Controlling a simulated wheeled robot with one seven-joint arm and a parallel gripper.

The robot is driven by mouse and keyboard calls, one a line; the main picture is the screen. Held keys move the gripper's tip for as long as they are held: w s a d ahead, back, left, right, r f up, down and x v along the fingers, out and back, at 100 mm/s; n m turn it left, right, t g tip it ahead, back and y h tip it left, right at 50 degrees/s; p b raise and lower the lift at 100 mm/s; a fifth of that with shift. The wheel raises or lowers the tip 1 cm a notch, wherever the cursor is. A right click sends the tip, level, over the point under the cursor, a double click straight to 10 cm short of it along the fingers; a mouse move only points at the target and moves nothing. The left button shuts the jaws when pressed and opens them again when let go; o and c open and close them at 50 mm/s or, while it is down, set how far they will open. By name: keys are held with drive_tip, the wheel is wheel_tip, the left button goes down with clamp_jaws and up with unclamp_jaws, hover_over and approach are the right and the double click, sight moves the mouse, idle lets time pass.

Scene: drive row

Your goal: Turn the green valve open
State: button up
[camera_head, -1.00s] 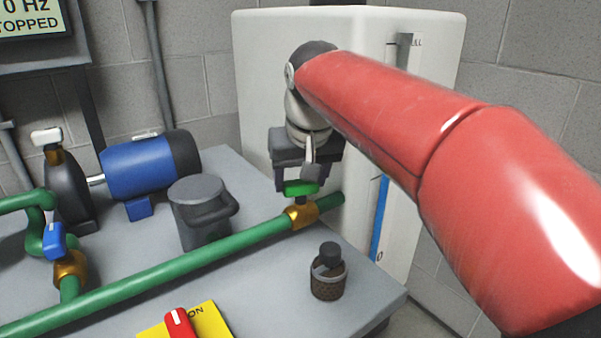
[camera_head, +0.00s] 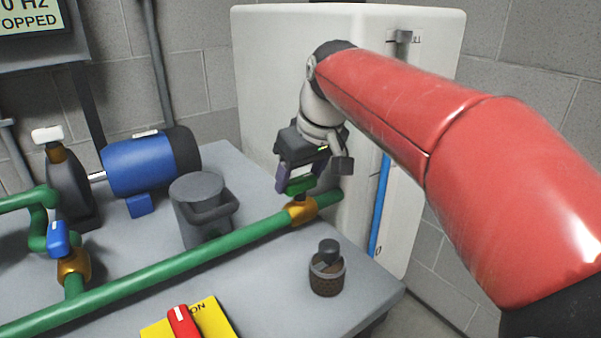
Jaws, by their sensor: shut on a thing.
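The green valve handle (camera_head: 299,186) sits on top of a brass valve body (camera_head: 301,211) on the green pipe, near the pipe's right end by the white tank. My gripper (camera_head: 298,181) is above the valve and shut on the green handle, with the jaws on its sides. The handle is partly hidden by the jaws, so its exact angle to the pipe is hard to tell.
A dark grey lidded pot (camera_head: 203,209) stands left of the valve. A small brown jar (camera_head: 327,268) stands in front. A blue motor (camera_head: 150,167), a blue-handled valve (camera_head: 58,239) and a red switch (camera_head: 184,322) are farther left. The white tank (camera_head: 285,75) stands close behind.

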drive_tip(key=o, duration=1)
drive_tip(key=p+v, duration=0.1)
drive_tip(key=v, duration=0.6)
drive_tip(key=shift+s+d+r, duration=0.1)
drive_tip(key=shift+s+r, duration=0.1)
drive_tip(key=shift+r, duration=0.15)
